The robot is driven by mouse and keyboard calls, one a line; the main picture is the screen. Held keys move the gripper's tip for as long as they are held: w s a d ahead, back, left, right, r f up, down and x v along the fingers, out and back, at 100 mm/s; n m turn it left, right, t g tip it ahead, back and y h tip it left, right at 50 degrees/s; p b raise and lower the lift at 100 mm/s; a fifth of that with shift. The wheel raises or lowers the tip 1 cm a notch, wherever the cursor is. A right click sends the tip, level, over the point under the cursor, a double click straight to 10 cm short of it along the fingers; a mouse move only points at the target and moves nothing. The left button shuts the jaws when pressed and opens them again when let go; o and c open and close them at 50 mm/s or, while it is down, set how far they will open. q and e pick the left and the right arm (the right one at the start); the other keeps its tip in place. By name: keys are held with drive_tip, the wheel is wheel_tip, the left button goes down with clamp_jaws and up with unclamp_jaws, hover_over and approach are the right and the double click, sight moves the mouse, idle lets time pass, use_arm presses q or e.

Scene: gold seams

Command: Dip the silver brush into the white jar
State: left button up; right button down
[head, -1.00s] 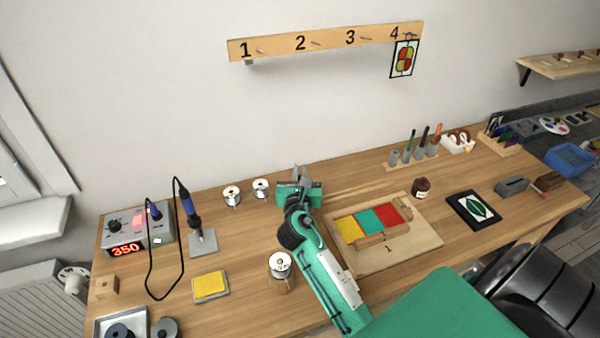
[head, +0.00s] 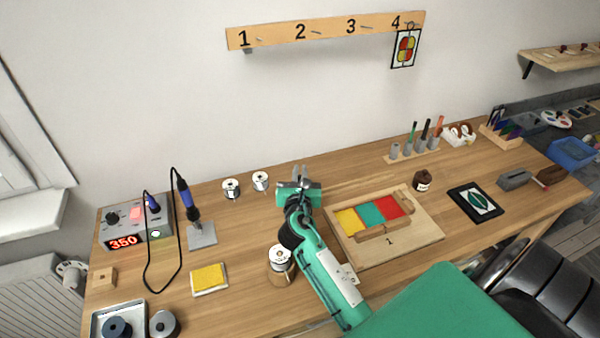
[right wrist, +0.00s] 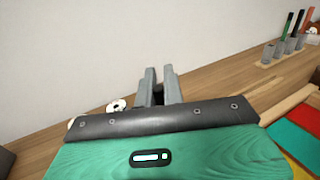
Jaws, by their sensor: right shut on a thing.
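My right gripper (head: 299,174) reaches over the back middle of the bench, and its fingers (right wrist: 160,88) also show in the right wrist view. It is shut on a slim grey-dark piece that fits the silver brush; the gripper hides most of it, bristles included. I cannot pick out a jar that is clearly white. A brown jar (head: 422,182) with a pale label stands to the right, behind the wooden board. White-topped round spools (head: 231,188) stand left of the gripper, apart from it. My left gripper is out of view.
A stand (head: 420,154) holds green, black and red handles; its leftmost grey holder shows no handle. A wooden board (head: 418,245) with coloured panes lies right of my arm. A soldering station (head: 135,220) and yellow sponge (head: 209,278) are left.

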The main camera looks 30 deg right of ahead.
drive_tip(key=shift+p, duration=0.35)
drive_tip(key=shift+f+b, duration=0.45)
drive_tip(key=shift+f, duration=0.15)
idle(1.1)
idle(1.7)
drive_tip(key=shift+p, duration=0.3)
wheel_tip(320, 180, up, 6)
drive_tip(key=p, duration=0.6)
drive_tip(key=shift+p, duration=0.4)
